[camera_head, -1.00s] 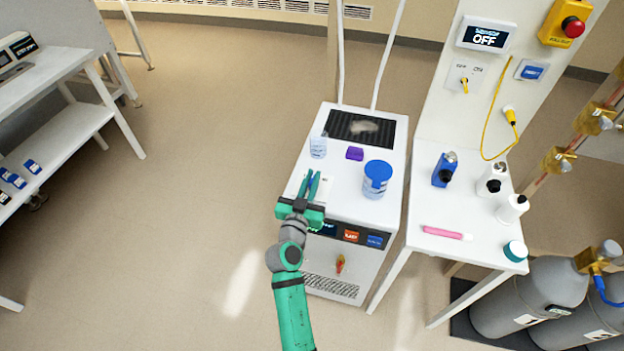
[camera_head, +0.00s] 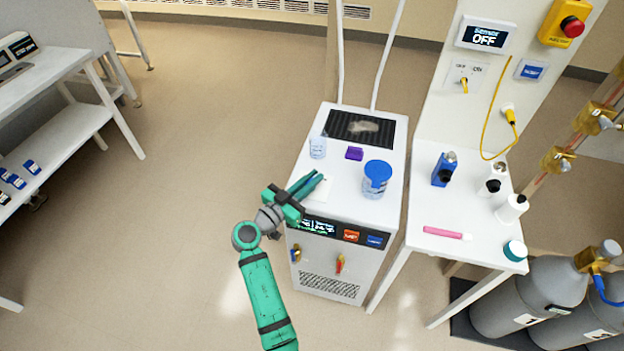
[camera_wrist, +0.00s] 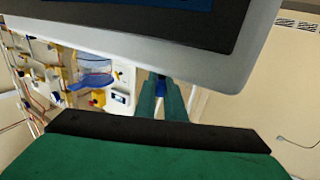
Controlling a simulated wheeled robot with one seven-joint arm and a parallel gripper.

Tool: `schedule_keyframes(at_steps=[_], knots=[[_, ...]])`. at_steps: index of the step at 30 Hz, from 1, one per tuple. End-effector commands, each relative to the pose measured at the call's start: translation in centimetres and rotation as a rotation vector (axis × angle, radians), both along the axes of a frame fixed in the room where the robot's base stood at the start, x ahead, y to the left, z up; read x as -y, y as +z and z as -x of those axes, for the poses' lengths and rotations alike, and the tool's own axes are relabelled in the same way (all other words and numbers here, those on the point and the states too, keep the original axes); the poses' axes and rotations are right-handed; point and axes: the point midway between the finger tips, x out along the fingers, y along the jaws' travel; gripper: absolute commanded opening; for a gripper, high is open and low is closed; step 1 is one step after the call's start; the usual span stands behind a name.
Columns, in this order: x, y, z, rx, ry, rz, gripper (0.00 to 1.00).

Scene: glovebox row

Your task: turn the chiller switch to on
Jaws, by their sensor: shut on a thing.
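The white chiller cabinet (camera_head: 370,205) stands in the middle of the head view. Its front has a lit display strip (camera_head: 318,227), a yellowish handle (camera_head: 296,253) at left and an orange-red one (camera_head: 340,264) in the middle. A yellow lever switch (camera_head: 464,85) is on the wall panel, under a display (camera_head: 484,38) reading OFF; its small upper line is blurred. My gripper (camera_head: 314,182) is above the chiller's front left top edge. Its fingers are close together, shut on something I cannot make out. They also show in the wrist view (camera_wrist: 162,98).
A blue-lidded jar (camera_head: 377,178), a clear beaker (camera_head: 317,147) and a purple block (camera_head: 354,153) stand on the chiller. A side table (camera_head: 470,215) with several bottles is at right, near grey gas cylinders (camera_head: 548,290). A dark, pale-rimmed panel (camera_wrist: 130,25) fills the upper wrist view.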

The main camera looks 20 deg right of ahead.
Motion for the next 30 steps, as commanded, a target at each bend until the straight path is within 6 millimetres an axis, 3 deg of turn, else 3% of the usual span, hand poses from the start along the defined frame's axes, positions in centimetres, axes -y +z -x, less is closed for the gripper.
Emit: schedule_keyframes(at_steps=[21,22,24,30], knots=[[0.02,-0.06,0.02,-0.002,-0.087,-0.001,0.0],[0.03,-0.06,0.02,-0.002,-0.087,-0.001,0.17],[0.02,-0.06,0.01,-0.001,-0.087,-0.002,0.28],[-0.14,-0.04,-0.04,0.0,-0.084,-0.001,0.28]])
